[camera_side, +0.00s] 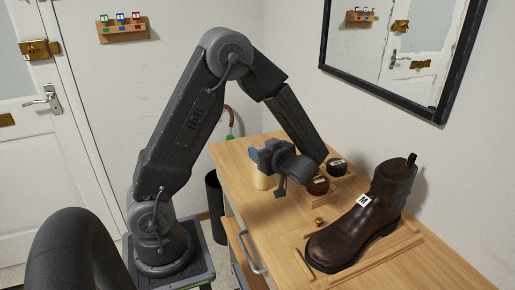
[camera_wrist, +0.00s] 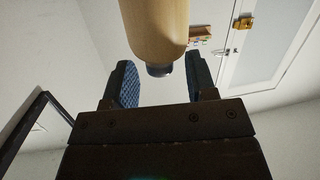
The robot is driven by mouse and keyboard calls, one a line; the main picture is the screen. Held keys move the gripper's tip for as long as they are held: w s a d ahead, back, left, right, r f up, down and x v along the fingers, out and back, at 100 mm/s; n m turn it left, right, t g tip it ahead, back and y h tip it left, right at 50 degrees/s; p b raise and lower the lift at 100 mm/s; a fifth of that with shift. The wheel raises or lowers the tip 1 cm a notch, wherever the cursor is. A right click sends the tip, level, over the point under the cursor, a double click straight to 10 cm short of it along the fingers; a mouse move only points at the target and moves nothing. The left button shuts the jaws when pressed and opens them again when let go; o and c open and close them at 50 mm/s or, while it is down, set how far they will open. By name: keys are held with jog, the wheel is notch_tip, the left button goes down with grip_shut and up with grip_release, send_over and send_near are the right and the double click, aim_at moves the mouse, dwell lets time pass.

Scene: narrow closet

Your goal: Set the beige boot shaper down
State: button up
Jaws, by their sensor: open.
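The beige boot shaper (camera_side: 261,181) stands on the wooden dresser top near its far left part, partly hidden behind my gripper (camera_side: 262,156). In the wrist view, the beige boot shaper (camera_wrist: 157,25) has a rounded end with a dark knob. My gripper (camera_wrist: 162,88) is open, with its two blue-grey padded fingers on either side of the knob end. No clear contact shows between the fingers and the shaper. The shaper's full length is cut off in the wrist view.
A brown boot (camera_side: 365,216) tagged M stands on a wooden board (camera_side: 397,243) at the right. Round tins (camera_side: 318,185) and a small brass knob (camera_side: 320,221) lie near my gripper. A framed mirror (camera_side: 400,60) hangs behind. The dresser top (camera_side: 285,212) has bare room in front.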

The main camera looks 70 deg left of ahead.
jog(key=v, duration=0.8)
jog(key=s+d+r+m+t+h, duration=0.4)
jog(key=s+d+m+h, duration=0.1)
jog(key=m, duration=0.5)
jog(key=s+d+r+m+t+h, duration=0.4)
jog(key=d+m+h, duration=0.4)
jog(key=m+h, duration=0.2)
jog(key=s+r+m, duration=0.1)
jog(key=s, duration=0.1)
jog(key=shift+s+h, duration=0.3)
jog(key=shift+s, duration=0.05)
